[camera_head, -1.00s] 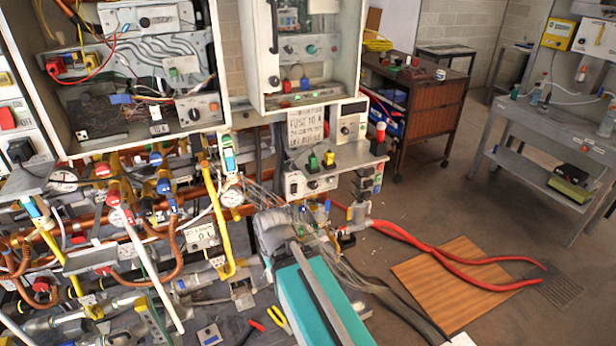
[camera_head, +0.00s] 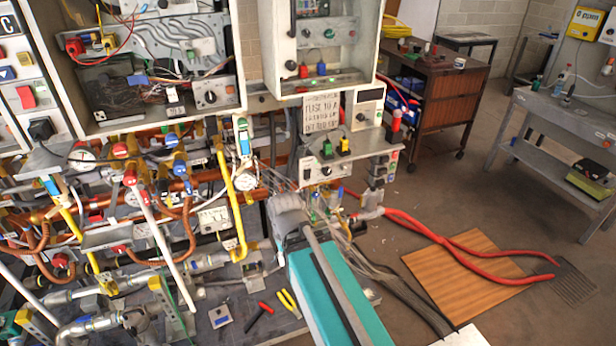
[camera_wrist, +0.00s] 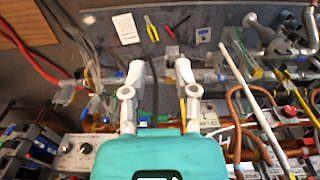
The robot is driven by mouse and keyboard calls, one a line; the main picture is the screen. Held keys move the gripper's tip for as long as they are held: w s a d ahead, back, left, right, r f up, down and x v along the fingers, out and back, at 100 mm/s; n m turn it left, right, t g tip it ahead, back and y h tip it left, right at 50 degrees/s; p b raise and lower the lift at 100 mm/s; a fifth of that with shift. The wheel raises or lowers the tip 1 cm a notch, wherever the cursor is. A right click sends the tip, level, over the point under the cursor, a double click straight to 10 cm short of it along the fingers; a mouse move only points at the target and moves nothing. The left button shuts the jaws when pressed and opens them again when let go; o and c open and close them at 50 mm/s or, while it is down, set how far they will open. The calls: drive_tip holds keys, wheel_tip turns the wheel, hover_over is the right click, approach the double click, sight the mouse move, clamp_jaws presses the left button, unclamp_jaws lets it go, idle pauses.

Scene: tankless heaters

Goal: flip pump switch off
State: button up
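My gripper (camera_wrist: 160,72) is open and empty in the wrist view, with two white fingers apart above a teal body. The box also shows at the lower left of the wrist view (camera_wrist: 75,152), to the left of my fingers. A red rocker switch (camera_head: 26,97) is on a panel at the far left. I cannot tell which is the pump switch.
Copper pipes, valves and gauges (camera_head: 245,181) crowd the left. Open cabinets (camera_head: 243,50) hang above them. Pliers (camera_head: 290,303) lie on the dark base plate. Red hoses (camera_head: 450,252) cross a wooden board (camera_head: 462,262). A grey bench (camera_head: 560,118) stands right; floor between is mostly clear.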

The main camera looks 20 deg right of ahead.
drive_tip(key=shift+w+d+f, duration=0.15)
drive_tip(key=shift+w+f, duration=0.05)
clamp_jaws()
drive_tip(key=w+d+f+n+t+b, duration=0.4)
drive_tip(key=w+d+n+t+b, duration=0.5)
drive_tip(key=w+d+b, duration=0.2)
drive_tip(key=w+d+f+n+t+b, duration=0.5)
drive_tip(key=w+d+n+t+b, duration=0.4)
drive_tip(key=w+b, duration=0.6)
drive_tip(key=shift+w+d+t+b, duration=0.2)
drive_tip(key=shift+d+t+b, duration=0.6)
drive_tip(key=shift+b, duration=1.3)
drive_tip(key=shift+d, duration=0.1)
